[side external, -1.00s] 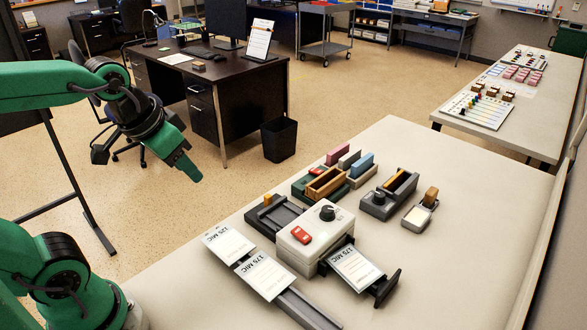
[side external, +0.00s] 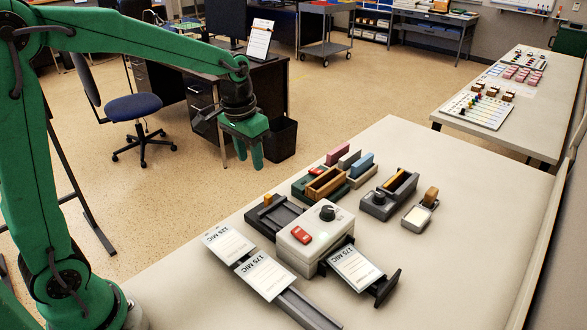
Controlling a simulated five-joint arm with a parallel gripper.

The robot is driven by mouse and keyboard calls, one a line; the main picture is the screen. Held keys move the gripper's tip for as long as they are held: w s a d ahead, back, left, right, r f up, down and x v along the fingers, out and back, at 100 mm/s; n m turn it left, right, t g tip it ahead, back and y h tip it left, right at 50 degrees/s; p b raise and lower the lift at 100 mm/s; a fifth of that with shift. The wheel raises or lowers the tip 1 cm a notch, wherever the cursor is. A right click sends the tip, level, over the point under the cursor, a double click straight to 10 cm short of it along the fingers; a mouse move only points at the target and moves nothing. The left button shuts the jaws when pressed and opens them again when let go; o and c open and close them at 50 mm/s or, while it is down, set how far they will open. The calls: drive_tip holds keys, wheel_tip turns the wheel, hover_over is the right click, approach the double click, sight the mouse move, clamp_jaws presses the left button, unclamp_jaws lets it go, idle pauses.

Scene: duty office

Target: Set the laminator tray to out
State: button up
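The laminator (side external: 316,238) is a pale box with a red switch and a black knob on top, standing on the light table. A dark tray (side external: 387,287) with an upright end plate sticks out from its right side. A card marked 175 MIC (side external: 356,267) lies on this tray. My gripper (side external: 249,160) points down, well above and behind the laminator in the picture, touching nothing. Its two fingers show a small gap with nothing between them, so it looks open.
Left of the laminator, cards marked 125 MIC (side external: 229,244) and 175 MIC (side external: 265,274) lie along a grey rail (side external: 307,309). Behind stand a dark holder (side external: 272,216), a wooden box (side external: 326,183), a grey device (side external: 388,194) and a small stamp-like item (side external: 421,210). The table's right side is clear.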

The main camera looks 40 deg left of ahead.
drive_tip(key=g, duration=0.1)
hover_over(268, 195)
wheel_tip(268, 195, down, 7)
drive_tip(key=shift+s+r, duration=0.1)
drive_tip(key=shift+r, duration=0.1)
drive_tip(key=shift+f, duration=0.1)
drive_tip(key=shift+f, duration=3.75)
clamp_jaws()
